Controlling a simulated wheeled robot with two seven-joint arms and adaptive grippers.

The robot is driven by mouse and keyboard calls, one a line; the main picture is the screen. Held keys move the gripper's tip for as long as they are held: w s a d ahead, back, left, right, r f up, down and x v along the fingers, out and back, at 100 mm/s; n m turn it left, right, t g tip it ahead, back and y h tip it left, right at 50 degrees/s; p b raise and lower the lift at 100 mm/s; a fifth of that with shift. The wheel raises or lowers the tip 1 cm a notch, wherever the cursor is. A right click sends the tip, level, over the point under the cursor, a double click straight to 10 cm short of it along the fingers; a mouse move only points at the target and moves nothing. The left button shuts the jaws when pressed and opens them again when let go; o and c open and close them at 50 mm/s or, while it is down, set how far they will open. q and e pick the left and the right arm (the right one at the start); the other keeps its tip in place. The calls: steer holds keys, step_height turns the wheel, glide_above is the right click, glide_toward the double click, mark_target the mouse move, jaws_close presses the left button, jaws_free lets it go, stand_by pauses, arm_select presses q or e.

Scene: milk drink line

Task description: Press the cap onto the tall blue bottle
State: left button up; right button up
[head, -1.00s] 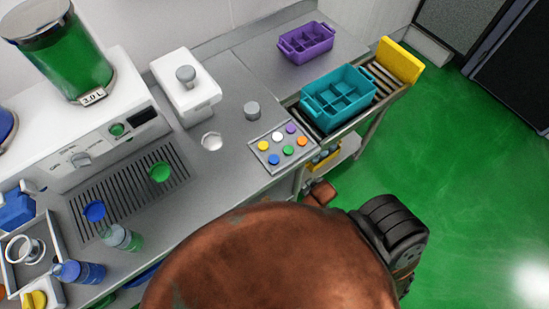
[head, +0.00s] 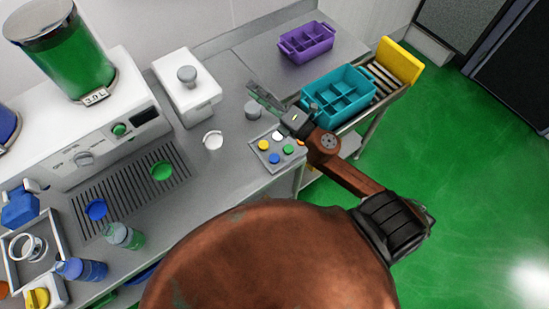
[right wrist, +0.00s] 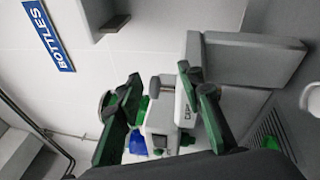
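A blue bottle (head: 82,270) is at the lower left in the head view, beside a small tray; I cannot tell whether a cap is on it. A shorter-looking bottle with green in it (head: 124,236) is close by. A pale round cap-like piece (head: 213,140) lies on the steel counter. My right gripper (head: 264,97) is over the counter near a grey knob; in the right wrist view (right wrist: 160,88) its fingers are spread with nothing between them. My left gripper is not in view.
A white lidded box (head: 186,88) stands behind the counter's middle. A tray of coloured discs (head: 275,159) lies below my right gripper. A teal crate (head: 340,116) and a purple crate (head: 307,50) are at the right. A dispenser with a drip grille (head: 112,200) is at the left.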

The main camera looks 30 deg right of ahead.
steer(key=s+a+n+g+y, duration=0.1)
steer(key=a+n+g+y, duration=0.2)
steer(key=a+n+y, duration=0.3)
steer(key=n+g+h, duration=0.9)
steer(key=n+g, duration=0.5)
steer(key=n, duration=0.3)
glide_toward(274, 159)
steer(key=shift+w+d+f, duration=0.1)
steer(key=shift+d+f, duration=0.05)
steer(key=shift+d, duration=0.15)
steer(key=shift+x, duration=1.35)
